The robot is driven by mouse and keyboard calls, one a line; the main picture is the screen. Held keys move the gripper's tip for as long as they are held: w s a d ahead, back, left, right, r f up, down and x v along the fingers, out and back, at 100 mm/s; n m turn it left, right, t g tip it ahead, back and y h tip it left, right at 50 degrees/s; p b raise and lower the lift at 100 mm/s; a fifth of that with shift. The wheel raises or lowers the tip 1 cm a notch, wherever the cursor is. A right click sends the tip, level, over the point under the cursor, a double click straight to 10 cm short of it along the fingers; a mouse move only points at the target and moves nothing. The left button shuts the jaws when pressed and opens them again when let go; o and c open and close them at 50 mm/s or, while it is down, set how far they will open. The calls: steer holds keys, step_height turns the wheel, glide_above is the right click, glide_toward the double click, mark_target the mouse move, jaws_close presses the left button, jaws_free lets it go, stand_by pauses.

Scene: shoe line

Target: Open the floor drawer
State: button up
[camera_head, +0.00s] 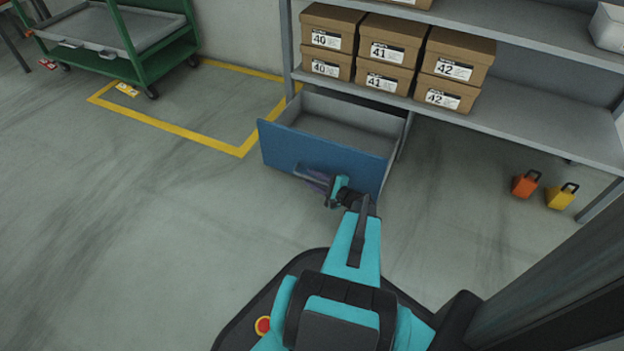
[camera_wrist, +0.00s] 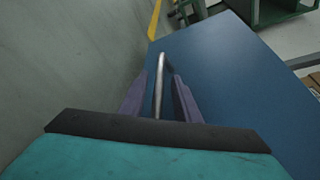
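The floor drawer (camera_head: 285,148) has a blue front and a grey, empty-looking inside. It stands pulled well out from under the shelf unit. Its blue front also fills much of the wrist view (camera_wrist: 230,75). A metal bar handle (camera_wrist: 161,72) runs along that front. My gripper (camera_head: 316,181) is at the drawer front, by the handle. In the wrist view, its two purple fingers (camera_wrist: 160,92) lie on either side of the bar, with a visible gap on each side. The fingers look open around the handle, not closed on it. The handle is partly hidden in the head view.
Shoe boxes (camera_head: 386,65) stand on the shelf (camera_head: 530,116) above the drawer. Orange (camera_head: 524,185) and yellow (camera_head: 561,197) padlock-like items are on the floor to the right. A green cart (camera_head: 128,68) stands at the upper left.

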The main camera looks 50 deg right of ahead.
steer(key=p+v, duration=0.4)
steer(key=v, duration=0.9)
steer(key=shift+s+r, duration=0.1)
stand_by(0.4)
